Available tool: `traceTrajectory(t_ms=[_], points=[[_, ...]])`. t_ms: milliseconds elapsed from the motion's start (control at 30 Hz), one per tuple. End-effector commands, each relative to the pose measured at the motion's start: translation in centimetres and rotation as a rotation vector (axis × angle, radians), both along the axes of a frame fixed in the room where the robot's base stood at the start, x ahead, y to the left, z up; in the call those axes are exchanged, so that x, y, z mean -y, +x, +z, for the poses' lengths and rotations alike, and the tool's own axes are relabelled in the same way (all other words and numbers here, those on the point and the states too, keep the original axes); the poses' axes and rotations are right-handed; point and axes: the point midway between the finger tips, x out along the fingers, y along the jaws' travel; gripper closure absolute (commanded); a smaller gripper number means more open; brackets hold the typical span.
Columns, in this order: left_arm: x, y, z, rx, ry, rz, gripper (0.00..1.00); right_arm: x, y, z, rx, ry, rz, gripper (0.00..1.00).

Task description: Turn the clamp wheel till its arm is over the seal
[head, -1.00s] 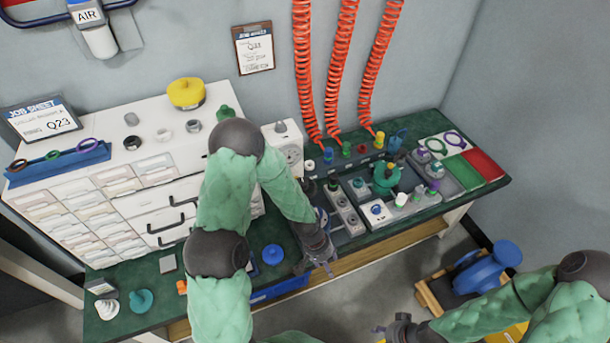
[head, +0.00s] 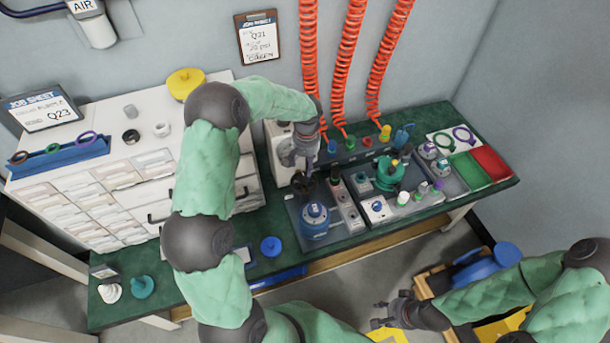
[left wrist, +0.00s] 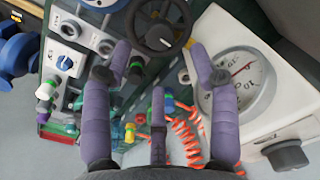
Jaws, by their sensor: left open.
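The clamp wheel (left wrist: 160,28) is a black spoked hand wheel with a round hub at the top of the left wrist view. My left gripper (left wrist: 160,75) is open and empty, its purple-grey fingers spread below and either side of the wheel. I cannot tell whether any finger touches it. In the head view my left gripper (head: 304,182) points down over the grey plate (head: 292,222), and the wheel is hard to make out. A blue round fixture (head: 315,220) stands on that plate. The clamp arm and seal are not clearly seen. My right gripper (head: 382,314) hangs away from the bench.
A white box with a dial gauge (left wrist: 240,78) stands close to my left gripper. Beside the plate are a switch strip (head: 348,205) and a green fixture (head: 390,175). Red coiled hoses (head: 343,70) hang behind. The white drawer cabinet (head: 95,180) stands left.

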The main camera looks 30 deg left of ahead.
Motion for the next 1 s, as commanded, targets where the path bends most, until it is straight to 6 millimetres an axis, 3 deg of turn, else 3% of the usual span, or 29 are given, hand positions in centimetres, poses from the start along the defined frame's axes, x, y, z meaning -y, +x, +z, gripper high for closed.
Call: traceTrajectory(t_ms=[100,400,833,867,1000], points=[[0.0,-0.1,-2.6,-0.003,-0.001,0.000,0.40,0.0,0.0,-0.8,0.000,0.000,0.000,0.60],[-0.2,-0.1,-6.6,-0.001,-0.001,0.000,0.40,0.0,0.0,-1.9,0.000,0.000,0.000,0.60],[-0.2,-0.1,-7.4,0.002,-0.001,-0.001,0.40,0.0,0.0,-2.0,0.001,0.000,0.000,0.60],[-0.2,-0.1,-7.4,0.002,-0.001,-0.001,0.43,0.0,0.0,-2.0,0.001,0.000,0.000,0.60],[-0.2,-0.1,-7.4,0.002,-0.001,-0.001,0.82,0.0,0.0,-2.0,0.001,0.000,0.000,0.60]])
